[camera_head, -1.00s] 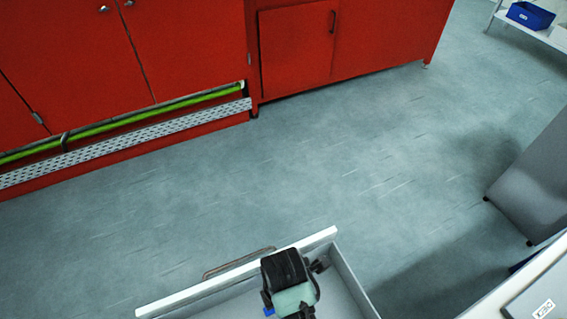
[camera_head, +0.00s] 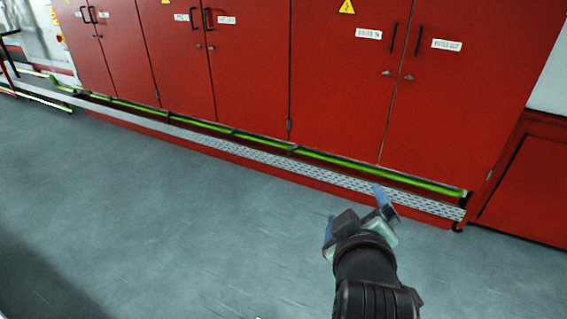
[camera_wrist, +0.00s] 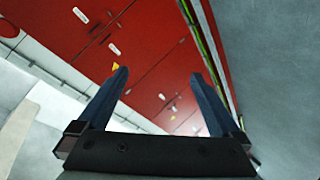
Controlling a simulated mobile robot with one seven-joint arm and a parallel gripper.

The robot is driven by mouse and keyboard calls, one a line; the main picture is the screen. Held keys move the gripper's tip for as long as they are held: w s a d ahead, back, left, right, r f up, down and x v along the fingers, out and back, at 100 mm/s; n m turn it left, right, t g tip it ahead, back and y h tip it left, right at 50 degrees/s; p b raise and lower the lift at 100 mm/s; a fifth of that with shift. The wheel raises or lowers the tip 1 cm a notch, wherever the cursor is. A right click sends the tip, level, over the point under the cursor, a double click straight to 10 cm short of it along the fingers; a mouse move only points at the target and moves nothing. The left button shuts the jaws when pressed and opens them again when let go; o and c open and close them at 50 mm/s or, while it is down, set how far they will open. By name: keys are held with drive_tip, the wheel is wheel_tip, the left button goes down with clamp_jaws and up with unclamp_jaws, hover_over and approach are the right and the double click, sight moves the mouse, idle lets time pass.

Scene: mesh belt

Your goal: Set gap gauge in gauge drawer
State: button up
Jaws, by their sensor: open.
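My gripper (camera_head: 356,206) is raised over open floor in the head view, in front of the red cabinets. In the wrist view its two blue fingers (camera_wrist: 160,76) stand wide apart with nothing between them. I see neither the gap gauge nor the gauge drawer in either current view.
A long row of red cabinets (camera_head: 255,75) runs along the back, with a perforated metal strip (camera_head: 290,165) and a yellow-green pipe (camera_head: 330,162) along its foot. The grey floor (camera_head: 170,220) is clear. The cabinets also show in the wrist view (camera_wrist: 150,35).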

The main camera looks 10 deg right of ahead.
drive_tip(key=a+r+m+t, duration=0.1)
drive_tip(key=a+r+t, duration=0.2)
drive_tip(key=r, duration=0.6)
drive_tip(key=a+r+m+t, duration=0.1)
drive_tip(key=a+r+t, duration=0.25)
drive_tip(key=r, duration=0.55)
drive_tip(key=s+a+r+m+t+y, duration=0.1)
drive_tip(key=s+a+r+t, duration=0.1)
drive_tip(key=r, duration=0.4)
drive_tip(key=s+a+r+m+t+y, duration=0.1)
drive_tip(key=s+a+r+t, duration=0.2)
drive_tip(key=r, duration=0.4)
drive_tip(key=s+a+r+m+t+y, duration=0.1)
drive_tip(key=s+a+r+t+y, duration=0.1)
drive_tip(key=s+r, duration=0.4)
drive_tip(key=shift+a+r+m+t, duration=0.45)
drive_tip(key=shift+a+r, duration=0.15)
drive_tip(key=shift+a, duration=0.35)
